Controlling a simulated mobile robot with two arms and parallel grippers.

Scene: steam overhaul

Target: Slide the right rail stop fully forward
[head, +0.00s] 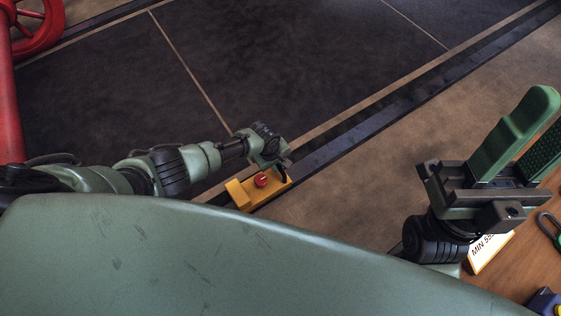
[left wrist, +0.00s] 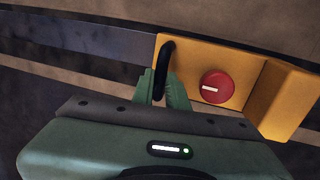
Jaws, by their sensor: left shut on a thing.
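A yellow rail stop (head: 240,196) with a round red knob (head: 261,180) sits on the dark floor rail (head: 345,143), left of the picture's middle. In the left wrist view the yellow stop (left wrist: 272,97) shows its red knob (left wrist: 217,86) and an upright black handle (left wrist: 165,65). My left gripper (head: 280,166) reaches down to the stop; its green fingers (left wrist: 165,88) are shut on the black handle.
The rail runs up to the right, clear beyond the stop. A wooden surface (head: 522,262) at the lower right bears a white sign (head: 490,250), a green ring-shaped item (head: 551,228) and a dark blue item (head: 543,299). A red wheel (head: 38,40) and red post (head: 8,110) stand at the left.

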